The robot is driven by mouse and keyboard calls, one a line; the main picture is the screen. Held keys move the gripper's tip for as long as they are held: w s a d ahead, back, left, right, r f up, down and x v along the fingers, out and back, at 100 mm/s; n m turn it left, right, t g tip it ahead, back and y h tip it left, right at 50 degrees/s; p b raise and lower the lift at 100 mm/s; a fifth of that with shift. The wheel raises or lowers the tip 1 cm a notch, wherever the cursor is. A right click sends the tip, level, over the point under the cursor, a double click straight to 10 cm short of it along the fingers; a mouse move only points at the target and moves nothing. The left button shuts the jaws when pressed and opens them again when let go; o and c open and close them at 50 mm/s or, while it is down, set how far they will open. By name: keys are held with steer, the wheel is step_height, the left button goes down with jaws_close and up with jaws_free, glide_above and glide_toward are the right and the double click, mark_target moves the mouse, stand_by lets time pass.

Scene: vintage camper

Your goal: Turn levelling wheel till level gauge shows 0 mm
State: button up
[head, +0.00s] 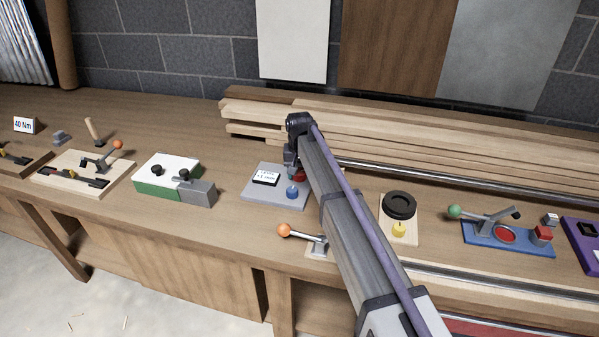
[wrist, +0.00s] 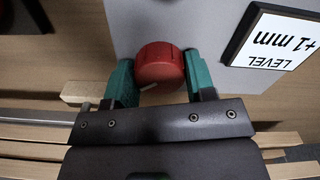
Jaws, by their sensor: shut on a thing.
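The red levelling wheel (wrist: 160,65) sits on a grey plate (wrist: 130,20) in the wrist view. My gripper (wrist: 160,82) is shut on it, with one green finger on either side. The level gauge (wrist: 277,40) is a white card in a dark frame; it reads "LEVEL +1 mm", upside down in the wrist view. In the head view the gauge (head: 265,178) lies on the grey plate (head: 262,198), and the red wheel (head: 299,176) is partly hidden behind my arm. A blue knob (head: 292,192) stands on the same plate.
A green and white box (head: 165,172) stands left of the plate. An orange-knobbed lever (head: 285,230) is in front of it. Stacked boards (head: 400,135) lie behind. A board with a black ring (head: 399,204) is to the right.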

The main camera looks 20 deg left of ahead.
mark_target(299, 171)
steer(key=n, duration=0.5)
steer(key=shift+n, duration=0.3)
steer(key=n, duration=0.4)
steer(key=shift+n, duration=0.4)
steer(key=o, duration=0.9)
step_height(299, 171, up, 11)
steer(key=p, duration=1)
steer(key=shift+f+p, duration=0.1)
steer(key=shift+p, duration=0.3)
